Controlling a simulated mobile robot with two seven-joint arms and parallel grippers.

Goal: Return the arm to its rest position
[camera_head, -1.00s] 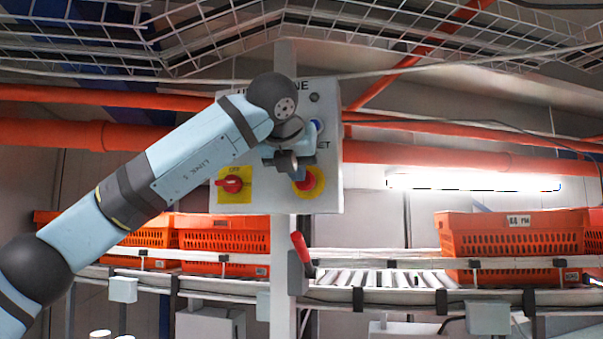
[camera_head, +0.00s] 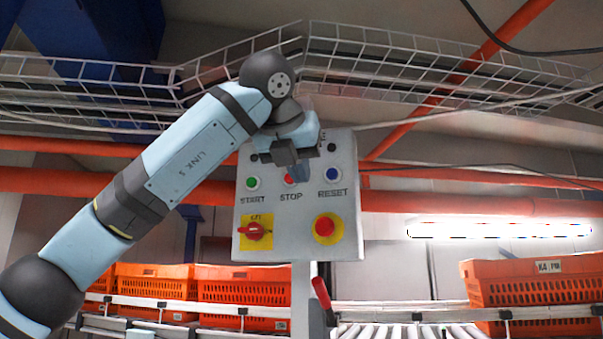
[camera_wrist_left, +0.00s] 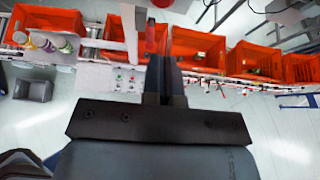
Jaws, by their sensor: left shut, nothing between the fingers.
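My left arm comes in from the left in the head view. Its gripper (camera_head: 298,170) is in front of the upper part of a grey control panel (camera_head: 345,240) and hides part of the red STOP button. I cannot tell from the head view how far it is from the panel. In the left wrist view the two dark fingers (camera_wrist_left: 164,75) are together with nothing between them. The green START button (camera_head: 252,183), the blue RESET button (camera_head: 333,175), the red rotary switch (camera_head: 255,231) and the red emergency button (camera_head: 325,228) show on the panel. My right gripper is not in view.
A post with a red-handled lever (camera_head: 321,293) stands below the panel. Orange totes (camera_head: 530,288) sit on the conveyor at the right, and more orange totes (camera_head: 240,284) at the left. A wire cable tray (camera_head: 400,65) runs overhead. A grey bin (camera_wrist_left: 34,90) shows at the wrist view's left.

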